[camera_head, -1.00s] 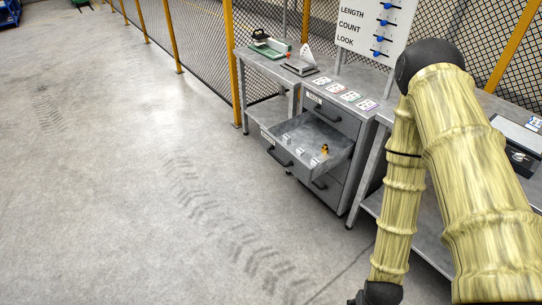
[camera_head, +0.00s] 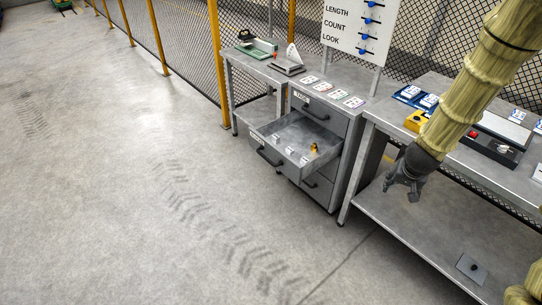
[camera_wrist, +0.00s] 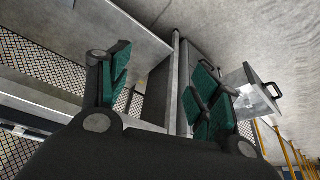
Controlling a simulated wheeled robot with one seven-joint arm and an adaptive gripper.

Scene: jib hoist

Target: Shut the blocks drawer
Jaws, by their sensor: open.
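The grey blocks drawer (camera_head: 268,141) stands pulled out of the grey cabinet (camera_head: 341,150), with a dark handle (camera_head: 270,157) on its front. It holds several small pale items and an orange-yellow one. In the wrist view the drawer (camera_wrist: 246,80) shows at the right, partly hidden behind a finger. My gripper (camera_head: 402,190) hangs to the right of the cabinet, in front of the right-hand bench, apart from the drawer. In the wrist view its green-padded fingers (camera_wrist: 160,88) are spread apart with nothing between them.
The right-hand bench (camera_head: 385,112) carries blue trays, a yellow item and a dark device, with a low shelf (camera_head: 430,225) beneath. A small bench (camera_head: 262,72) stands left of the cabinet by a mesh fence. The floor (camera_head: 130,200) before the drawer is clear.

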